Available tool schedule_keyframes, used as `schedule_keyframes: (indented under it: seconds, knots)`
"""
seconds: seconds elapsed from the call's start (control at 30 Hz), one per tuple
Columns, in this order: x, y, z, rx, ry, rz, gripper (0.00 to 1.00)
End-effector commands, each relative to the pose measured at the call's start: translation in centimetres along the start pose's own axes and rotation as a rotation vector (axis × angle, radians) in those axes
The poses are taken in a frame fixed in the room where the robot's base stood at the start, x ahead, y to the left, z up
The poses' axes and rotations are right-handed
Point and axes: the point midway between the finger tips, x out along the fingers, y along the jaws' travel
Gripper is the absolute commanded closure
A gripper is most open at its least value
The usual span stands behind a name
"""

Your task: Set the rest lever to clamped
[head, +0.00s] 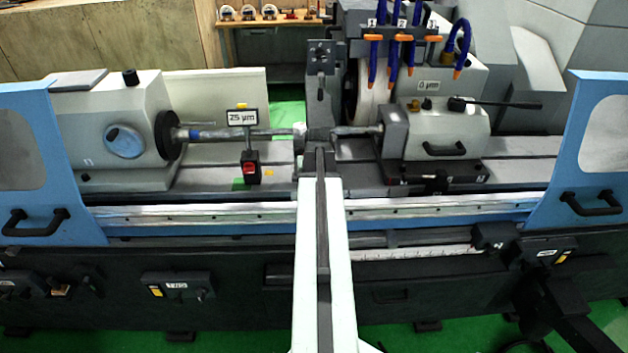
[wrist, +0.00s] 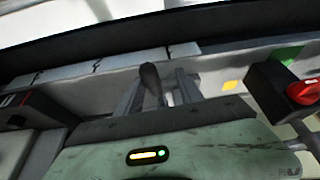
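In the wrist view, a dark rounded lever knob (wrist: 150,78) stands upright near the middle, which I take to be the rest lever. My gripper (wrist: 158,93) has its two grey fingers apart, one on each side of the knob. A gap shows between the knob and the right finger; the knob is closer to the left finger, and I cannot tell if they touch. In the head view my arm reaches to the middle of the workpiece (head: 240,133), where it hides the rest, the lever and most of my gripper.
A dark box with a red knob (wrist: 303,92) is close on the right in the wrist view. In the head view, the 25 µm gauge (head: 243,118) stands left of my arm. The grinding wheel (head: 372,95) and the tailstock (head: 440,128) are to the right.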

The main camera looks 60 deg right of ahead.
Motion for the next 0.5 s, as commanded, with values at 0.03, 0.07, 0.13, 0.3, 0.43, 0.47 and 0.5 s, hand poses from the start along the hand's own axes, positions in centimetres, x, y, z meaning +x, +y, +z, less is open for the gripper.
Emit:
schedule_keyframes:
  seconds: [0.03,0.07,0.13,0.3,0.43,0.47,0.5]
  knots:
    - [0.0,0.0,0.0,0.000,0.000,0.000,0.57]
    - [0.0,0.0,0.0,0.000,0.000,0.000,0.57]
    - [0.0,0.1,0.0,0.000,0.000,0.001,0.57]
    - [-0.6,0.1,0.0,0.000,0.000,0.001,0.57]
    - [-2.2,0.1,-0.1,0.000,0.000,0.001,0.57]
    - [-2.8,0.1,-0.1,0.000,0.000,0.001,0.57]
    - [-3.6,0.1,-0.2,0.000,0.000,0.001,0.57]
